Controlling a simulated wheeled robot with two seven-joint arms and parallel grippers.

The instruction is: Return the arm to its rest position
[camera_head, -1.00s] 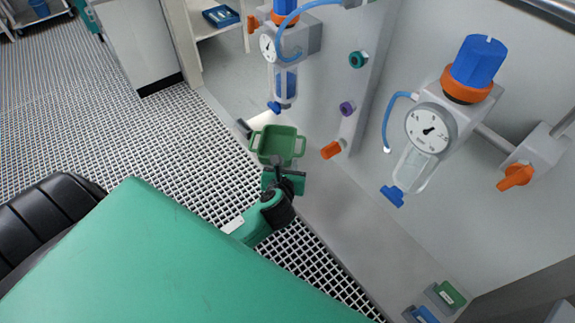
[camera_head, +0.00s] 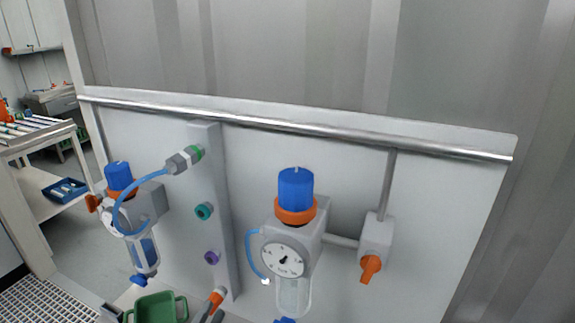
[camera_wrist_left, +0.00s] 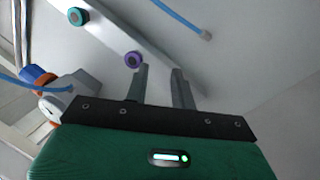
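My left gripper (camera_wrist_left: 160,76) shows in the left wrist view with its two grey fingers apart and nothing between them. It points toward the panel, with the purple port (camera_wrist_left: 133,60) just beyond the left fingertip and the teal port (camera_wrist_left: 75,16) further up and left. In the head view only a small dark grey part, probably of this gripper, shows at the bottom edge beside the orange knob (camera_head: 217,297); the rest of the arm is out of frame. My right gripper is in neither view.
A green tray (camera_head: 155,309) is at the bottom edge. The panel carries a left regulator (camera_head: 150,205), a right regulator (camera_head: 294,240), an orange valve (camera_head: 371,268) and a metal rail (camera_head: 300,127). A blue hose (camera_head: 140,186) ends in a connector (camera_head: 184,160) at the manifold's top.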

